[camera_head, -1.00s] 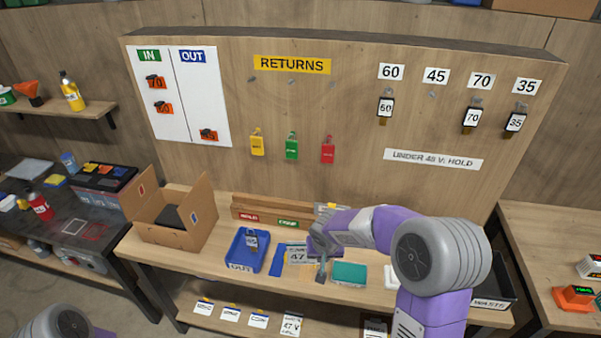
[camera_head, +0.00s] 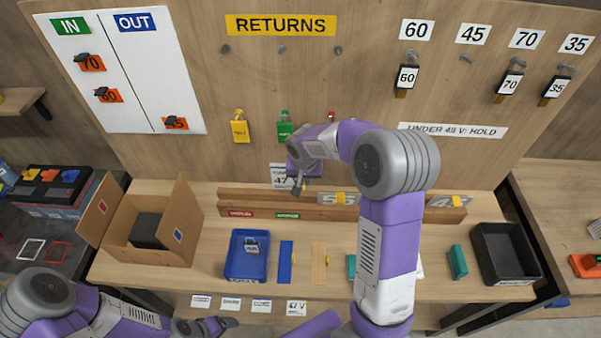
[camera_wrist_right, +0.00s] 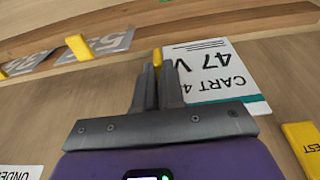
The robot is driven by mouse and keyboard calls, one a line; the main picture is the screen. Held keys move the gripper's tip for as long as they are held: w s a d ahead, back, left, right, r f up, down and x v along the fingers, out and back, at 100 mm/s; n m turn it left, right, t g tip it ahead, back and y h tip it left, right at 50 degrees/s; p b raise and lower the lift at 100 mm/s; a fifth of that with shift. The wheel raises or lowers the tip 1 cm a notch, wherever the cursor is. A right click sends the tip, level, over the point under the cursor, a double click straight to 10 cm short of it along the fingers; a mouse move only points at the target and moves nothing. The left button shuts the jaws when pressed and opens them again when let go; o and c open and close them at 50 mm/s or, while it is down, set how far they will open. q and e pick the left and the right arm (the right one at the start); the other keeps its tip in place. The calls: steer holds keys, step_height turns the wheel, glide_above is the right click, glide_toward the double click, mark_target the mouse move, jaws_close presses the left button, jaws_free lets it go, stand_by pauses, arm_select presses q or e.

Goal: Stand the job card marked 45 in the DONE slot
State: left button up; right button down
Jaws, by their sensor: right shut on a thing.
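My right gripper (camera_head: 298,184) is shut on a white card (camera_head: 279,172) marked 47, held up in front of the board above the rack. In the right wrist view the card (camera_wrist_right: 212,75) reads "CART 4" and "47 V" upside down, with a teal strip; the fingers (camera_wrist_right: 153,75) close by its yellow tab. The wooden rack (camera_head: 385,213) bears a red label (camera_head: 241,213) and a green label (camera_head: 288,215), too small to read surely. Two grey cards with yellow tabs, a left one (camera_head: 325,198) and a right one (camera_head: 440,202), stand there, numbers partly covered. My left gripper (camera_head: 212,325) is low, its jaws unclear.
An open cardboard box (camera_head: 182,205) stands left on the bench, beside a blue tray (camera_head: 233,262) holding a padlock. A blue strip (camera_head: 285,262), a wooden strip (camera_head: 319,262) and a teal block (camera_head: 458,262) lie on the bench. A black bin (camera_head: 485,265) stands right. Tags hang on the board.

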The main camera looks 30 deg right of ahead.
mark_target(304, 189)
steer(key=shift+s, duration=0.15)
steer(key=shift+f+b, duration=0.1)
steer(key=shift+b, duration=0.2)
steer(key=shift+f+b, duration=0.55)
steer(key=shift+b, duration=0.05)
steer(key=b+x, duration=0.2)
steer(key=x, duration=0.1)
steer(key=s+b+x, duration=0.1)
steer(key=b, duration=0.1)
steer(key=shift+w+a+f, duration=0.2)
steer(key=shift+a+f, duration=0.1)
steer(key=shift+f, duration=0.05)
steer(key=shift+f, duration=0.1)
steer(key=shift+s+b+x, duration=0.15)
steer(key=shift+b+x, duration=0.55)
steer(key=shift+b, duration=0.05)
steer(key=shift+s+b+x, duration=0.15)
steer(key=shift+b+x, duration=0.5)
steer(key=shift+b, duration=0.1)
steer(key=shift+a+f, duration=0.15)
steer(key=c, duration=1.2)
jaws_free()
